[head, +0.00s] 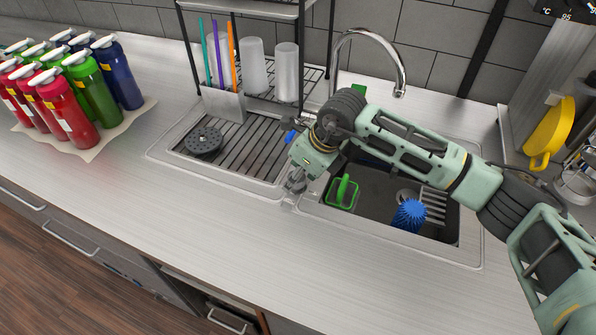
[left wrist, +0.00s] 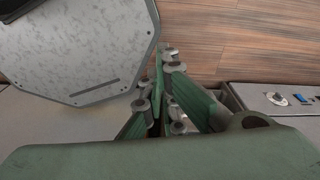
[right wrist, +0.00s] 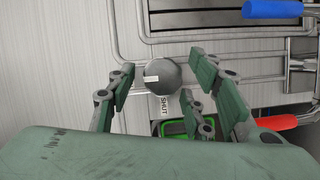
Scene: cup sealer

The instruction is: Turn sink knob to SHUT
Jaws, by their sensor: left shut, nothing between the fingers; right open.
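The sink knob (right wrist: 162,77) is a round dark grey disc in the right wrist view. A short white mark sits on its left side, and the SHUT label (right wrist: 164,107) is on the metal just below it, so the mark does not point at SHUT. My right gripper (right wrist: 160,70) is open, one finger on each side of the knob; I cannot tell whether they touch it. In the head view this gripper (head: 299,176) is at the sink's front rim and hides most of the knob. My left gripper (left wrist: 167,65) is shut and empty, with the floor behind it.
The sink basin (head: 375,211) holds a green caddy (head: 352,197) and a blue brush (head: 408,215). A blue handle (right wrist: 272,9) and a red handle (right wrist: 276,122) lie right of the knob. Several bottles (head: 92,95) stand at the left. The front counter is clear.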

